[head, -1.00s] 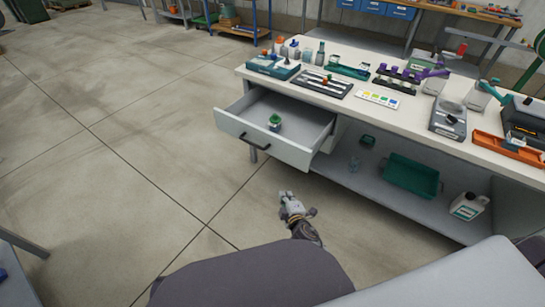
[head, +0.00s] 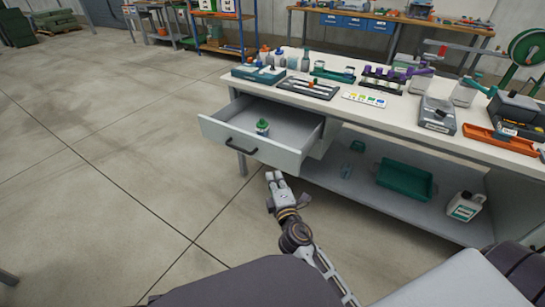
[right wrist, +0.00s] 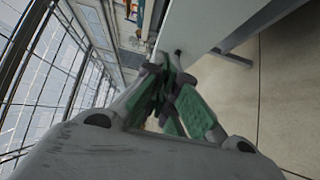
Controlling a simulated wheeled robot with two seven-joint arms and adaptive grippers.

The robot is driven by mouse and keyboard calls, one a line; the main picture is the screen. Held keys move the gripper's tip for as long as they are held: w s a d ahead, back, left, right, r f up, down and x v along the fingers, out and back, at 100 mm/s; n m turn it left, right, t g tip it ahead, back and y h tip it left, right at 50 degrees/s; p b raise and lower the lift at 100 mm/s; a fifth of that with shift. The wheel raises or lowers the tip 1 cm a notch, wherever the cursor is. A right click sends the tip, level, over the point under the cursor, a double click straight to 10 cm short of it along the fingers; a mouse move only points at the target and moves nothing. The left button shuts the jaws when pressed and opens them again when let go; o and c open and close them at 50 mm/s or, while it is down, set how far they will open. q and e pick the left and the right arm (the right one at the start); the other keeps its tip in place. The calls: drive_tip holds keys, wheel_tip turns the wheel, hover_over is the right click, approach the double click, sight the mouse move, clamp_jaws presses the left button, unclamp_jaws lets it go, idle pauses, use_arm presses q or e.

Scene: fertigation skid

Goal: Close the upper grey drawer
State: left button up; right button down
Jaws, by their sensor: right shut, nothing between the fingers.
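The upper grey drawer (head: 252,142) stands pulled out from the left end of the workbench, with a dark bar handle (head: 241,147) on its front. A small bottle with a green cap (head: 262,128) stands inside it. My right gripper (head: 274,176) is in front of the drawer's right part and looks lower in the head view; I cannot tell the exact gap. In the right wrist view its green-padded fingers (right wrist: 172,100) are shut and empty, near a pale panel (right wrist: 188,30) that looks like the drawer front. My left gripper is not in view.
The bench top (head: 400,115) carries bottles, racks, trays and instruments. A lower shelf (head: 340,180) holds a green tray (head: 404,179) and a white canister (head: 465,206). The floor (head: 120,190) left of the drawer is clear.

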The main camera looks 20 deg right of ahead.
drive_tip(key=shift+w+r, duration=0.1)
drive_tip(key=shift+w, duration=0.1)
idle(0.3)
drive_tip(key=p, duration=0.3)
approach(271, 144)
drive_tip(key=shift+w, duration=1.9)
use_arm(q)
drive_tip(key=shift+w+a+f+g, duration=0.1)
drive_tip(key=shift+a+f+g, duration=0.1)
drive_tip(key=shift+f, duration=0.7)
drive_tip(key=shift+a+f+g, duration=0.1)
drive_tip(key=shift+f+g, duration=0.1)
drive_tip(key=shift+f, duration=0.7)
use_arm(e)
drive_tip(key=shift+w+d, duration=0.15)
drive_tip(key=shift+w, duration=0.3)
drive_tip(key=shift+w, duration=0.1)
